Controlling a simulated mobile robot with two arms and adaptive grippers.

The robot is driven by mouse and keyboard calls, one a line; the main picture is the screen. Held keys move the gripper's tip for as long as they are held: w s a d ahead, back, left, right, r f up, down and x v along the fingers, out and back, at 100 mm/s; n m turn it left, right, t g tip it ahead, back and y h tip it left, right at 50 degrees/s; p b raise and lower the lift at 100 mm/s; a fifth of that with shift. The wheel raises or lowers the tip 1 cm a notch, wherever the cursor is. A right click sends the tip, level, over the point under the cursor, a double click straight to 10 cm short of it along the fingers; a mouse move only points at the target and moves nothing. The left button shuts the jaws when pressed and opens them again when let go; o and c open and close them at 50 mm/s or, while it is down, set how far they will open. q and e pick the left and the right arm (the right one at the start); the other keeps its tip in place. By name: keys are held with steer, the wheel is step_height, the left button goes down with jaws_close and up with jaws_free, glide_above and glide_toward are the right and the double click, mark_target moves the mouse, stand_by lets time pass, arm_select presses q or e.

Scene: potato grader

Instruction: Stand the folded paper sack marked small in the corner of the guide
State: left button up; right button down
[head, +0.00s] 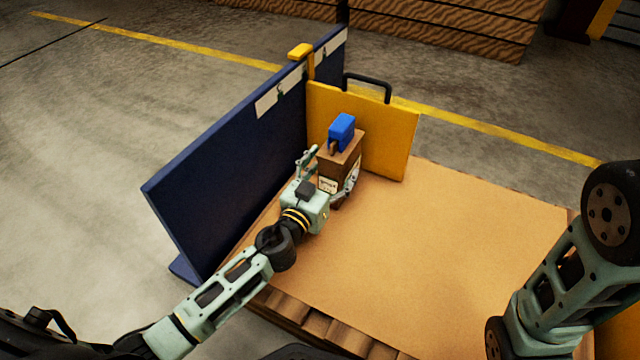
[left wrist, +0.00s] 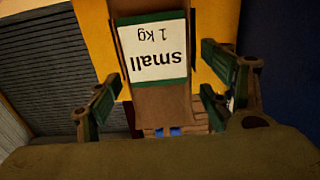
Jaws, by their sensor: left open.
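The brown paper sack (head: 338,164) stands upright on the tan board, close to the yellow panel of the guide (head: 385,135). I cannot tell whether it touches the panel. Its white label reads "small 1 kg" and appears upside down in the left wrist view (left wrist: 155,50). The guide's long blue wall (head: 235,145) stands left of the sack, with a narrow gap between them. My left gripper (head: 333,165) is open at the sack's labelled face, with its fingers on either side; in the left wrist view gaps show beside the sack. My right gripper is out of view.
The tan board (head: 450,260) is clear to the right and in front. My right arm is at the right edge.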

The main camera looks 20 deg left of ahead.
arm_select(q)
steer(key=s, duration=0.3)
steer(key=s+a, duration=0.1)
steer(key=s, duration=0.3)
steer(key=shift+s+a+b, duration=0.15)
steer(key=shift+a+b, duration=0.05)
steer(key=shift+b, duration=0.1)
